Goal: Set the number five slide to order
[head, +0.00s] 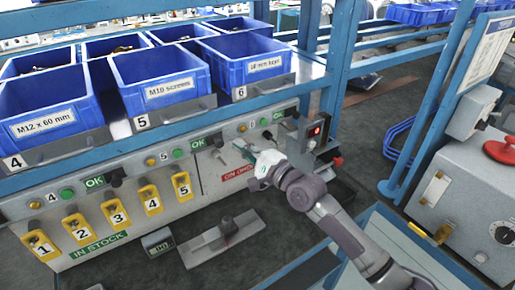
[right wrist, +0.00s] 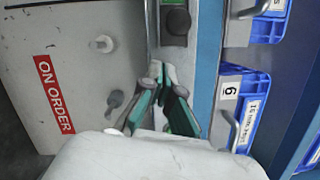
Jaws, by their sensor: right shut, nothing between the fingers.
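The number five slide (head: 218,140) is a dark block on the panel strip below bin 5, just right of a green OK label (head: 198,143). In the right wrist view the slide (right wrist: 175,24) shows at the top, with a bit of green above it. My right gripper (head: 241,146) is to the right of the slide in the head view. Its green-padded fingers (right wrist: 158,78) are shut and empty, close to the panel and apart from the slide. Whether the fingertips touch the panel is unclear. My left gripper is not in view.
Below hang yellow numbered tags (head: 113,213) over an IN STOCK label. Pegs (right wrist: 115,98) stand beside a red ON ORDER label (right wrist: 54,95). Blue bins (head: 160,82) overhang the strip. A red-lit switch box (head: 316,130) and blue post stand to the right.

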